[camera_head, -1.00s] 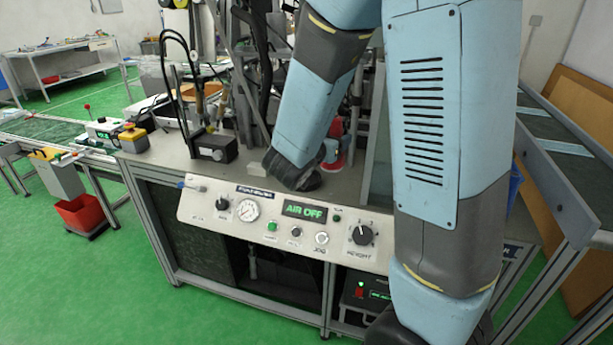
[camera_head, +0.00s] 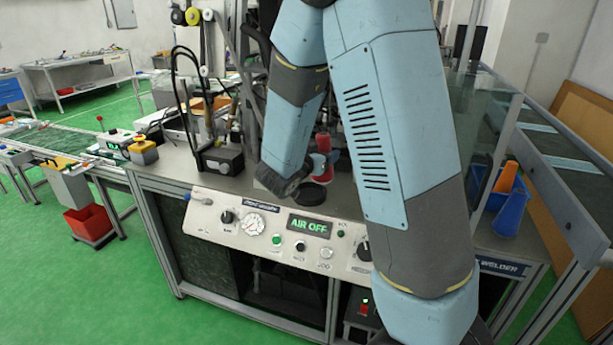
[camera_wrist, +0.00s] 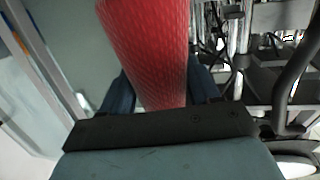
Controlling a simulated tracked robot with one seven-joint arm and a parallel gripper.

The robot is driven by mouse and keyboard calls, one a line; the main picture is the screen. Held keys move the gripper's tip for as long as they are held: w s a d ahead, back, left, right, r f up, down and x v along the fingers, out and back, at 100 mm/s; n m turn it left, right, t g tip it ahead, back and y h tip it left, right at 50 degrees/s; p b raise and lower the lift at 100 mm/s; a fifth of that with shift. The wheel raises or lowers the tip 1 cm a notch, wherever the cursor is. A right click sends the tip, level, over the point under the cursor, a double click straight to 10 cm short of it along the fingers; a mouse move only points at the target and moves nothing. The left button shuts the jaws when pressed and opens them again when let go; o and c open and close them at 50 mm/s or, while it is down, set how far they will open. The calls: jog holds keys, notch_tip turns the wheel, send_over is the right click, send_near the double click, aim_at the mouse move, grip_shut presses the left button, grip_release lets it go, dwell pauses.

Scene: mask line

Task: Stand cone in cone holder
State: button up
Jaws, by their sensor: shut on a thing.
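A red cone (camera_wrist: 145,45) with a fine mesh-like texture fills the upper middle of the wrist view. My gripper (camera_wrist: 160,92) is shut on it, with a dark blue finger on each side. The cone's far end is out of that view. In the head view my gripper is hidden by my arm. A red and white thing (camera_head: 320,166) stands behind my arm on the bench; I cannot tell whether it is the held cone. An orange cone (camera_head: 506,177) and a blue cone (camera_head: 511,212) stand at a blue bin (camera_head: 490,197) on the right. I cannot make out a cone holder for certain.
The bench (camera_head: 225,185) has a front control panel (camera_head: 270,235) reading AIR OFF. A black round disc (camera_head: 308,194) lies on it beside my arm. A black device (camera_head: 222,160) and upright posts stand to the left. A clear panel (camera_head: 480,125) stands right.

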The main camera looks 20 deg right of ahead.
jog(key=shift+w+a+f, duration=0.3)
jog(key=shift+w+f, duration=0.85)
jog(key=shift+f, duration=0.5)
jog(key=shift+w+a+f, duration=0.3)
jog(key=shift+w+f, duration=0.85)
jog(key=shift+f, duration=0.5)
jog(key=shift+w+a+f, duration=0.3)
jog(key=shift+w+f, duration=0.85)
jog(key=shift+f, duration=0.5)
jog(key=o, duration=1.2)
